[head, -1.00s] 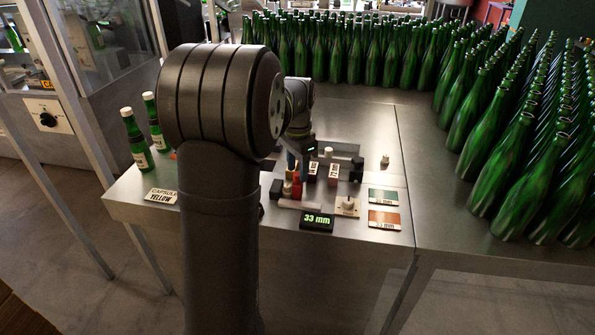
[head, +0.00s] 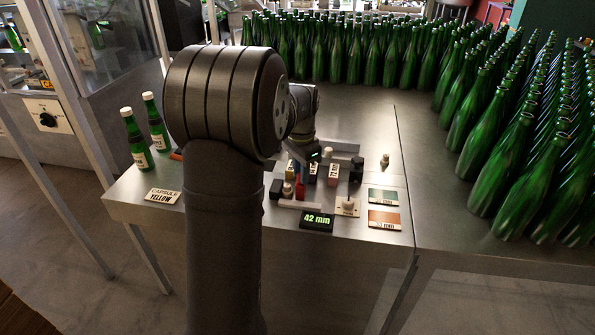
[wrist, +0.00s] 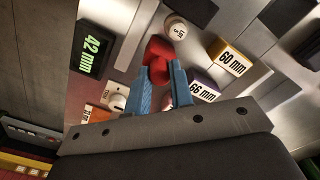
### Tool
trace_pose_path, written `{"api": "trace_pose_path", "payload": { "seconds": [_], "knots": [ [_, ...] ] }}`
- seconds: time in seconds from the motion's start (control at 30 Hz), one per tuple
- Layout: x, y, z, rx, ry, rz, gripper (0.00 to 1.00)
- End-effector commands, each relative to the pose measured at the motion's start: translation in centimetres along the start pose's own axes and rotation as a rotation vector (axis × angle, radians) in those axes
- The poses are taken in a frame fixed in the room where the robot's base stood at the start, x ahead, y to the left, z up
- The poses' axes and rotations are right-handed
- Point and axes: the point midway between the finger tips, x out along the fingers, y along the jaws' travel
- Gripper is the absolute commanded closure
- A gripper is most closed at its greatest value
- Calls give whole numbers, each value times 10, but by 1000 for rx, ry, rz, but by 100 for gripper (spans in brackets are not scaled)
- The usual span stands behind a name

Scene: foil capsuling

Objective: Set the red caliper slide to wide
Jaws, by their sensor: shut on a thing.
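The red caliper slide (wrist: 157,58) is between the blue fingers of my gripper (wrist: 163,80) in the wrist view, and the gripper is shut on it. In the head view the red slide (head: 300,190) shows as a small red piece; my arm hides part of the gripper there. The caliper's black display (head: 317,221) reads 42 mm in green, and it also shows in the wrist view (wrist: 93,48). A pale bar (head: 299,204) lies behind the display.
Boxes marked 60 mm (wrist: 232,57) and 66 mm (wrist: 204,92) stand close beside the fingers. A white round piece (wrist: 177,31) and a knob (wrist: 117,98) are also near. Two labelled bottles (head: 134,140) stand left; many green bottles (head: 500,160) fill the right.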

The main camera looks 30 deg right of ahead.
Motion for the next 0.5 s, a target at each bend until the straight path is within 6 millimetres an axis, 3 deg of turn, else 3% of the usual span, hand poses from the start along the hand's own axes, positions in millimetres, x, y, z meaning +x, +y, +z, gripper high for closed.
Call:
{"api": "trace_pose_path", "payload": {
  "seconds": [0.2, 0.5],
  "knots": [
    [-1, 25, -25, 4, 1, -1, 100],
    [-1, 27, -27, 0, 1, -1, 100]
  ]
}}
